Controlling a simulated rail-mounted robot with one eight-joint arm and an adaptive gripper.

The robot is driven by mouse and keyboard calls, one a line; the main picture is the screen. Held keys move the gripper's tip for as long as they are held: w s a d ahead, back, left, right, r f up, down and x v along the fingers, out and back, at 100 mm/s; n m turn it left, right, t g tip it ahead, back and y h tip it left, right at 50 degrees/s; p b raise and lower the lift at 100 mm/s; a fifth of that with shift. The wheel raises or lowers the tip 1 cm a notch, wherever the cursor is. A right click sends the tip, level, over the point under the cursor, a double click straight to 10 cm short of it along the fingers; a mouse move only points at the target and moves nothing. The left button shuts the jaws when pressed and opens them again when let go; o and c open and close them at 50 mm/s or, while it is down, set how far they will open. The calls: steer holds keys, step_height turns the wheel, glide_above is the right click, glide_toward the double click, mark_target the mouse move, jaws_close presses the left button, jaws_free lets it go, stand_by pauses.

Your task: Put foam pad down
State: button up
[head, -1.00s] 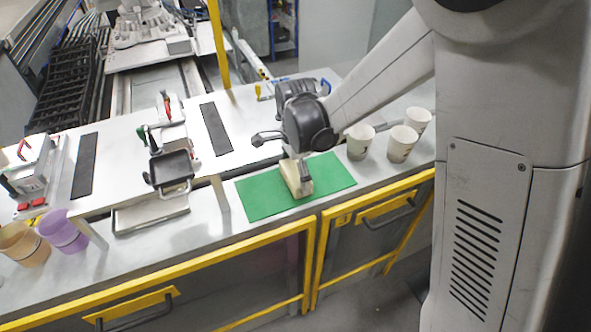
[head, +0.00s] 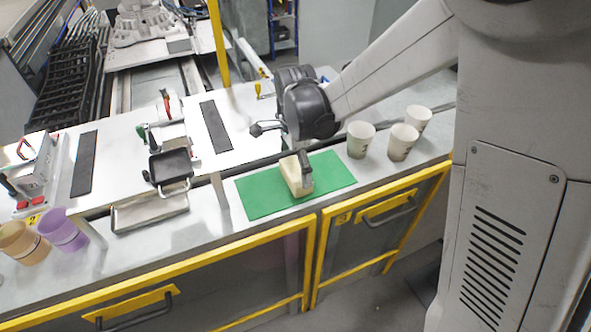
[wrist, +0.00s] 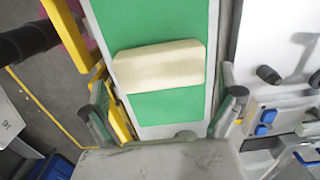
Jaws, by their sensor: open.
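The cream foam pad (head: 292,181) rests on the green mat (head: 262,195) on the bench; it also shows in the wrist view (wrist: 158,66), lying across the mat. My gripper (head: 304,165) is at the pad in the head view, with one finger in front of its right end. In the wrist view my gripper (wrist: 165,100) has its fingers spread wide, one at each side of the mat, with nothing between the tips. The pad appears beyond the fingertips there. Part of the pad's far side is hidden in the head view.
Several paper cups (head: 361,139) stand just right of the mat. A black pan (head: 171,167) and a metal tray (head: 150,211) are to the left. A purple cup (head: 63,231) and a tan cup (head: 22,243) stand at the far left. A yellow-edged bench front runs below.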

mark_target(296, 171)
step_height(296, 171, up, 9)
steer(key=s+d+r+n+t, duration=0.3)
steer(key=s+d+r+n, duration=0.35)
steer(key=s+d, duration=0.25)
steer(key=s+d+n+t, duration=0.4)
steer(key=s+d+n, duration=0.3)
steer(key=s, duration=0.4)
steer(key=shift+d+b, duration=0.35)
steer(key=shift+b, duration=0.1)
step_height(296, 171, down, 12)
steer(key=b, duration=1.2)
steer(key=shift+r, duration=0.1)
